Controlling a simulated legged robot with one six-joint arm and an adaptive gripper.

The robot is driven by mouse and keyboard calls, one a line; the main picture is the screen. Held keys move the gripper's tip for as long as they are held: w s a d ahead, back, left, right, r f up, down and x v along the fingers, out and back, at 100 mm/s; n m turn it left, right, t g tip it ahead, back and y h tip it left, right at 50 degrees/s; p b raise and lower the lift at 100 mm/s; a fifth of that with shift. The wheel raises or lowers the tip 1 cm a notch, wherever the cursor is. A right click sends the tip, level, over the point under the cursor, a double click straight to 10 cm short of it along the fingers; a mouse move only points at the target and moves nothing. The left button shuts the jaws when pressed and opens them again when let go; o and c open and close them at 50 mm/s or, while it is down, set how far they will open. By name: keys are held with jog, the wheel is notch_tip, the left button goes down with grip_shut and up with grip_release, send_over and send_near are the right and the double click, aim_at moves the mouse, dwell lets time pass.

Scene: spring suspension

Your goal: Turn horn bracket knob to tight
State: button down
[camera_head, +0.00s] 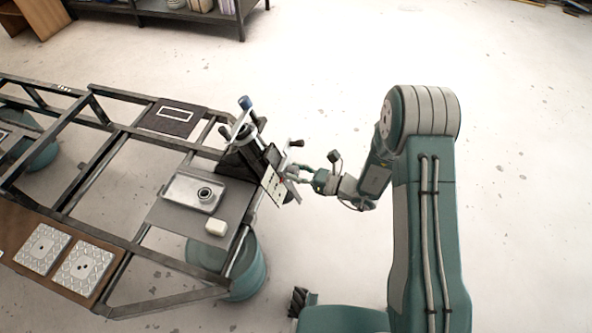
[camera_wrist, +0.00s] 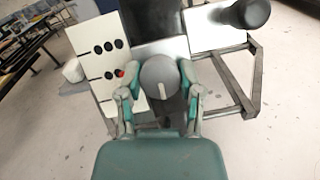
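A grey round knob (camera_wrist: 158,82) with a pale pointer line is in the middle of the wrist view. The line runs toward the bottom of the picture. My gripper (camera_wrist: 160,72) has one finger on each side of the knob, with hardly any gap; I cannot tell whether the pads touch it. In the head view my gripper (camera_head: 296,172) is at the white panel (camera_head: 273,184) of the dark bracket (camera_head: 243,155) on the frame's right end. The knob is too small to make out there. The panel (camera_wrist: 110,62) also shows in the wrist view, with black dots and one red dot.
A black round-ended handle (camera_wrist: 245,14) sticks out at upper right in the wrist view. The metal frame (camera_head: 115,92) carries a metal tray (camera_head: 180,190) and a small white block (camera_head: 216,227). A teal drum (camera_head: 245,275) stands below.

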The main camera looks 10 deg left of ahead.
jog(key=shift+w+m, duration=0.1)
jog(key=shift+m, duration=0.4)
jog(key=m+t, duration=0.1)
jog(key=m, duration=0.2)
jog(key=m+t+h, duration=0.1)
jog(key=m, duration=0.1)
jog(key=shift+r+m+t+h, duration=0.1)
jog(key=shift+m+t+h, duration=0.2)
jog(key=shift+m+t, duration=0.1)
jog(key=m, duration=0.2)
jog(key=m+t+h, duration=0.1)
jog(key=m, duration=0.2)
jog(key=shift+h, duration=0.3)
jog(key=m+h, duration=0.2)
jog(key=m, duration=0.4)
jog(key=shift+w, duration=0.1)
jog(key=m+h, duration=0.1)
jog(key=m, duration=0.2)
jog(key=shift+m+h, duration=0.4)
jog(key=shift+m, duration=0.3)
jog(key=shift+c, duration=1.3)
grip_release()
